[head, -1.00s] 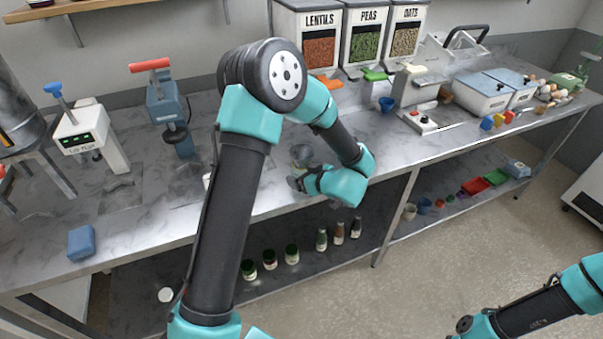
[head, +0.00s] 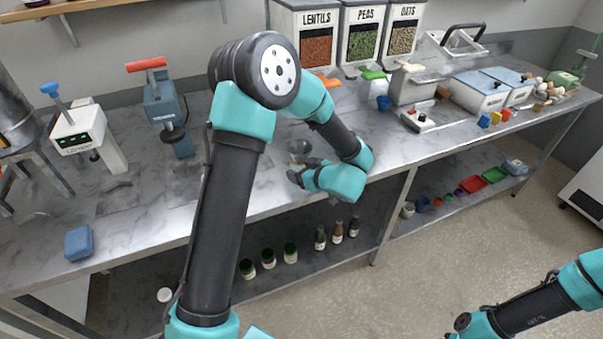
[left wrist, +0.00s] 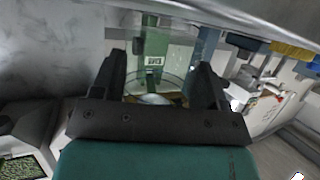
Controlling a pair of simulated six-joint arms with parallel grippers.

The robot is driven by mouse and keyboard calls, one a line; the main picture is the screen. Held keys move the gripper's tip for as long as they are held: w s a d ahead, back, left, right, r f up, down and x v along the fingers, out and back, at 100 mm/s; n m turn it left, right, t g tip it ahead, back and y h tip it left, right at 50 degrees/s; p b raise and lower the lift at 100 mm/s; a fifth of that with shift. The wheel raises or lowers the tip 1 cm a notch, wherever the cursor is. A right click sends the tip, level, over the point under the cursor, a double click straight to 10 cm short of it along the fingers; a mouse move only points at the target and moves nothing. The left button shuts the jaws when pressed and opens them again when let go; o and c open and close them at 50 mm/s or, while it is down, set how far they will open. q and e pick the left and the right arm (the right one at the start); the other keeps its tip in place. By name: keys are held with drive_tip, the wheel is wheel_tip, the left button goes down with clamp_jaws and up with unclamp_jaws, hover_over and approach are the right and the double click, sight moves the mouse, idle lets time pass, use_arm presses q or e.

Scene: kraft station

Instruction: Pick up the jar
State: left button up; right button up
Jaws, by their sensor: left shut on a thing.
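A clear glass jar (head: 299,147) shows at the middle of the worktop, just beyond my left gripper (head: 297,172). In the left wrist view the see-through jar (left wrist: 146,82) sits between the two black fingers (left wrist: 160,85). My left gripper is shut on it. The fingers are partly hidden by the wrist in the head view, and I cannot tell clearly whether the jar's base touches the worktop. My right arm shows at the bottom right, but its gripper is out of view.
The steel worktop (head: 240,190) carries bins of lentils (head: 317,47), peas (head: 365,45) and oats (head: 402,40) at the back. Presses stand at the left, and a blue block (head: 78,242) lies near the front edge. Several small jars and bottles (head: 290,253) stand on the lower shelf.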

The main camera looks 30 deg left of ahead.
use_arm(q)
wheel_tip(320, 180, up, 2)
drive_tip(key=shift+r, duration=0.15)
drive_tip(key=s+d+r, duration=0.1)
drive_tip(key=s+d, duration=0.7)
drive_tip(key=s, duration=0.5)
drive_tip(key=shift+s+r, duration=0.2)
drive_tip(key=shift+s, duration=0.2)
drive_tip(key=shift+d, duration=0.1)
